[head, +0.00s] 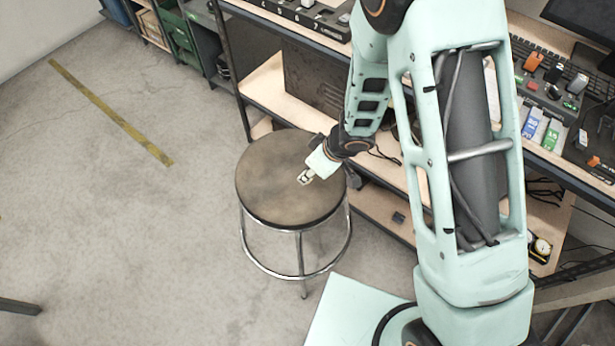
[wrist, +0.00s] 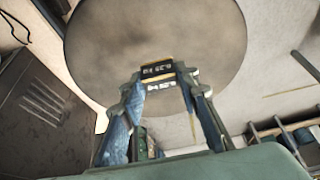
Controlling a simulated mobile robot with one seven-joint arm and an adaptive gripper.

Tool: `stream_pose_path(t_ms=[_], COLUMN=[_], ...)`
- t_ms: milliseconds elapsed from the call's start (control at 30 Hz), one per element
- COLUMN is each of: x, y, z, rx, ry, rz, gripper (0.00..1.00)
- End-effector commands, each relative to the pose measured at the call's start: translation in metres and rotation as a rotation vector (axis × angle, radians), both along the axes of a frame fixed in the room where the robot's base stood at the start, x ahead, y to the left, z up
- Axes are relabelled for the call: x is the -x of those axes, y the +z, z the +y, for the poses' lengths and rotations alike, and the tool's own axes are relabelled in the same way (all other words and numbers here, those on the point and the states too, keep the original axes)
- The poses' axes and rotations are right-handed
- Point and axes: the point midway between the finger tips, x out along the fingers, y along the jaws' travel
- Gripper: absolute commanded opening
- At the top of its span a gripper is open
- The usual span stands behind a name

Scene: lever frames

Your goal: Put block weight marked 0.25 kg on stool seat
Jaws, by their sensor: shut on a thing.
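The stool seat (head: 275,195) is a round, worn brown disc on a chrome-legged stool in the middle of the head view. It fills the top of the wrist view (wrist: 110,50). My gripper (head: 306,177) is over the right part of the seat, pointing down and to the left. In the wrist view my gripper (wrist: 158,84) is shut on a small dark block weight (wrist: 157,67) with pale markings, too blurred to read surely. The block appears against the seat, and I cannot tell if it touches it. In the head view my fingers mostly hide the block.
A workbench (head: 275,85) with shelves stands behind and right of the stool. A keyboard (head: 550,65) and small coloured items lie on the bench at right. The seat's left part is bare. Open concrete floor (head: 120,230) lies to the left.

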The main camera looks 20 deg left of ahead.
Motion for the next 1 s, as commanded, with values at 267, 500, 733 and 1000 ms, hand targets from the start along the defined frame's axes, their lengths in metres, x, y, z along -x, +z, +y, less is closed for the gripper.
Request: stream_pose_path(t_ms=[267,500,733,1000], x=[-0.011,-0.015,-0.016,-0.016], y=[-0.019,-0.043,-0.057,-0.055], z=[0.011,0.016,0.015,0.015], rx=[-0.001,-0.001,-0.002,-0.001], ry=[0.001,0.003,0.002,0.0], rz=[-0.001,-0.001,-0.001,0.0], gripper=[0.0,0.0,0.0,0.0])
